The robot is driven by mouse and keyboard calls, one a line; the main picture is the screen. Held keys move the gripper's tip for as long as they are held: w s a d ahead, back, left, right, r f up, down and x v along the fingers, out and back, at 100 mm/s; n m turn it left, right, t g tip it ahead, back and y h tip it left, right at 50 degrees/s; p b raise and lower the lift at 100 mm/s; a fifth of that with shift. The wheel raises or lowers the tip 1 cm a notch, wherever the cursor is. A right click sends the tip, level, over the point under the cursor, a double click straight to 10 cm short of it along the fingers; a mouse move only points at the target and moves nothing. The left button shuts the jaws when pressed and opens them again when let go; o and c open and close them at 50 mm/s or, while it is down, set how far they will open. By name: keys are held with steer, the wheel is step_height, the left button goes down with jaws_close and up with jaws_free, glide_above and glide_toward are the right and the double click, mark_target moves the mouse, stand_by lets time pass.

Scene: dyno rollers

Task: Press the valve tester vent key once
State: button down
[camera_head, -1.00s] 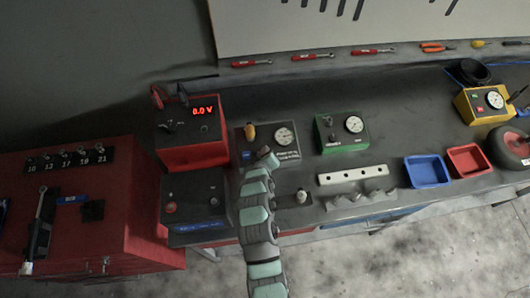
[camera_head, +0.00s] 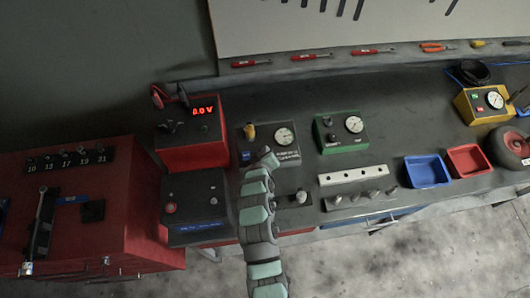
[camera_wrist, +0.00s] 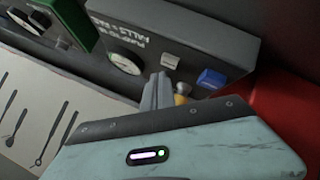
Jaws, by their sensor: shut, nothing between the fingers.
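A grey box (camera_head: 272,158) with a round gauge (camera_head: 284,137) and a yellow knob (camera_head: 250,132) stands on the bench; I take it for the valve tester. In the wrist view, its front (camera_wrist: 185,38) carries printed text beginning "PUMP TO", a white key (camera_wrist: 170,61) and a blue key (camera_wrist: 211,78). I cannot read which key is the vent key. My gripper (camera_head: 266,154) is at the box's front. In the wrist view, my gripper (camera_wrist: 158,88) is shut and empty, its tips close below the white key and left of the yellow knob (camera_wrist: 182,91). Contact cannot be told.
A red box (camera_head: 193,145) with a lit display stands left of the grey box, a green gauge box (camera_head: 342,132) right of it. A small fitting (camera_head: 301,197) and a white block (camera_head: 352,175) lie nearer the front edge. Blue (camera_head: 427,171) and red trays (camera_head: 467,161) are further right.

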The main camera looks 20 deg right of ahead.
steer(key=shift+w+f+b, duration=0.1)
steer(key=shift+f+b, duration=0.3)
steer(key=shift+b, duration=0.05)
steer(key=shift+f+b, duration=0.3)
steer(key=shift+f, duration=0.1)
stand_by(0.7)
steer(key=shift+r, duration=0.15)
stand_by(0.3)
steer(key=shift+r+p, duration=0.4)
steer(key=shift+r, duration=0.3)
steer(key=shift+r, duration=0.1)
steer(key=r+p, duration=0.1)
steer(key=r, duration=0.1)
steer(key=s+r+p, duration=0.1)
steer(key=r, duration=0.1)
steer(key=shift+a+r, duration=0.1)
steer(key=shift+r, duration=0.25)
stand_by(0.5)
